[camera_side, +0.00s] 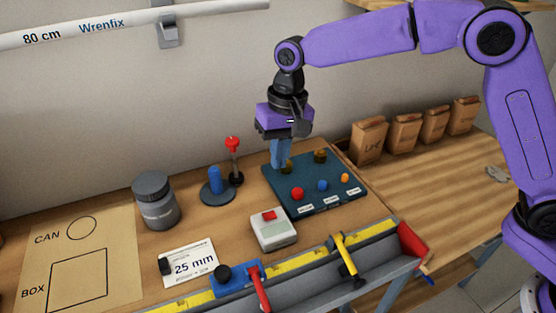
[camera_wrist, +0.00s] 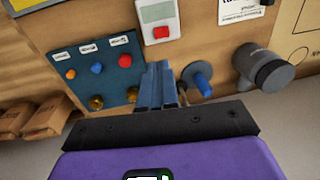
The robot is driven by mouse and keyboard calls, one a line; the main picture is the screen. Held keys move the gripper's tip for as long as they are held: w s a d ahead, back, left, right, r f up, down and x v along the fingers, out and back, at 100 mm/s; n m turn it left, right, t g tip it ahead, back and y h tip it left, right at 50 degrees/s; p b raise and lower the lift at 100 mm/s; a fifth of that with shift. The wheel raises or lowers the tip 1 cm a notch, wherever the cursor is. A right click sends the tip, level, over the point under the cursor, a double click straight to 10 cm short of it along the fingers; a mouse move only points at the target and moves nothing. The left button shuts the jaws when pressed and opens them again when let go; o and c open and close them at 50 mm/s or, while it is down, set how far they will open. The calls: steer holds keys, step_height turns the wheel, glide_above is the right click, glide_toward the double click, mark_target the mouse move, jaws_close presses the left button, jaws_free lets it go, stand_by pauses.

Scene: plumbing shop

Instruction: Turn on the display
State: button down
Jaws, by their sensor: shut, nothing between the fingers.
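A small white box with a red button and a grey-green window, likely the display (camera_side: 273,230), stands on the bench in front of the dark teal panel. It also shows at the top of the wrist view (camera_wrist: 157,14); its window shows no readable figures. The panel (camera_side: 325,205) carries red, blue and orange buttons with white labels, and two brass knobs behind them. My gripper (camera_side: 280,163) is shut and empty, its blue fingers pointing down at the panel's back left corner. In the side view the fingers partly cover the left brass knob; I cannot tell whether they touch it.
A blue peg on a round base (camera_side: 215,187) and a red-topped lever (camera_side: 233,160) stand left of the panel. A grey jar (camera_side: 156,200) is farther left. A rail with yellow rule (camera_side: 305,258) and clamps runs along the front. Paper bags (camera_side: 404,133) line the back right.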

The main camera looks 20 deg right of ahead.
mark_target(266, 215)
steer(key=shift+w+a+r, duration=0.1)
steer(key=shift+a+r, duration=0.05)
steer(key=shift+a, duration=0.6)
steer(key=f, duration=0.4)
steer(key=a+f, duration=0.1)
steer(key=f, duration=0.9)
steer(key=shift+a, duration=0.35)
steer(key=shift+a+f, duration=0.1)
steer(key=shift+f, duration=0.1)
steer(key=shift+d, duration=0.2)
